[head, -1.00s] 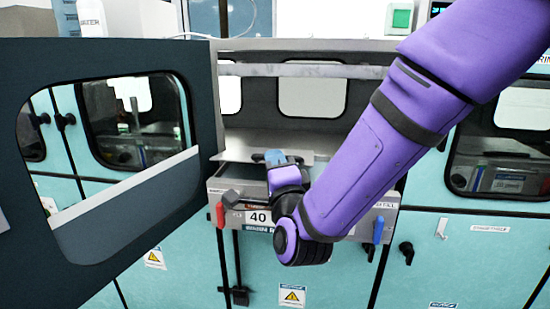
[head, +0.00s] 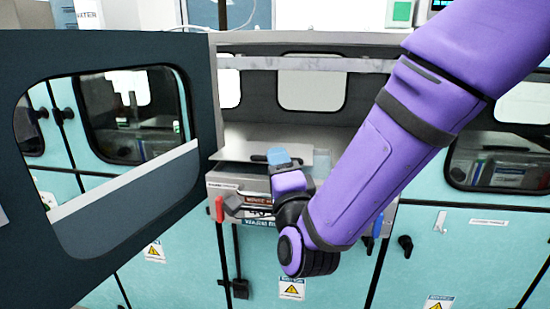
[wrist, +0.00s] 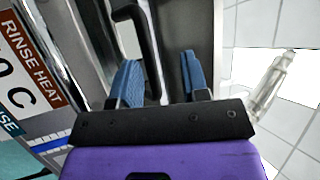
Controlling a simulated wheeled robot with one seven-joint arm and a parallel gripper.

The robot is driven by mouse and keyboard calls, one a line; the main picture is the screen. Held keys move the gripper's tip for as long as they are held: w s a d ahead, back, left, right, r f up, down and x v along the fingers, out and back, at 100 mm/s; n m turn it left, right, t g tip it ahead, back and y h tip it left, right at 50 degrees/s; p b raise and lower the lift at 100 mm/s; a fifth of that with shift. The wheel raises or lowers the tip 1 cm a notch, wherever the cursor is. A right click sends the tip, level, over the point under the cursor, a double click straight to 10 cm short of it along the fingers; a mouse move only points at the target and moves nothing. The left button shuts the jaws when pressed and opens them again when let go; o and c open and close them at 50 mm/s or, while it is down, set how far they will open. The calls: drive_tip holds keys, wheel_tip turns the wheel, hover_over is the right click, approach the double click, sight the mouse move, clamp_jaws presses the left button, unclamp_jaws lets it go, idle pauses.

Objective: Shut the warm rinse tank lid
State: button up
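The tank lid, a flat grey metal plate (head: 240,143), shows behind my gripper above the tank front in the head view; I cannot tell its exact tilt. A dark bar handle (head: 257,158) shows by its front edge, partly hidden by my gripper. My gripper (head: 278,157) reaches this handle with its blue fingertips. In the wrist view my gripper (wrist: 160,80) has its two blue fingers well apart. The black handle (wrist: 148,50) runs up between them, closer to the left finger. I see no grip on it.
A dark windowed door (head: 195,190) stands open at the left of the bay. A red lever (head: 220,208) and a blue lever (head: 377,225) stick out from the tank front. A metal rail (head: 300,66) crosses above the lid.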

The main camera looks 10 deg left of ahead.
drive_tip(key=v, duration=0.8)
drive_tip(key=shift+w+d, duration=0.1)
drive_tip(key=w+d+r+n+g+h, duration=0.2)
drive_tip(key=d+r+n+g, duration=0.15)
drive_tip(key=d, duration=0.45)
drive_tip(key=w+d+r+n+g+h, duration=0.25)
drive_tip(key=d+n+g, duration=0.2)
drive_tip(key=d, duration=0.45)
drive_tip(key=s+d+r+n+g+h, duration=0.1)
drive_tip(key=s+d+n+g+h, duration=0.2)
drive_tip(key=s+d, duration=1.4)
drive_tip(key=d+g+h, duration=0.1)
drive_tip(key=g, duration=0.2)
drive_tip(key=shift+s+r+n+g, duration=0.2)
drive_tip(key=shift+s+n+g, duration=0.1)
drive_tip(key=shift+n, duration=0.1)
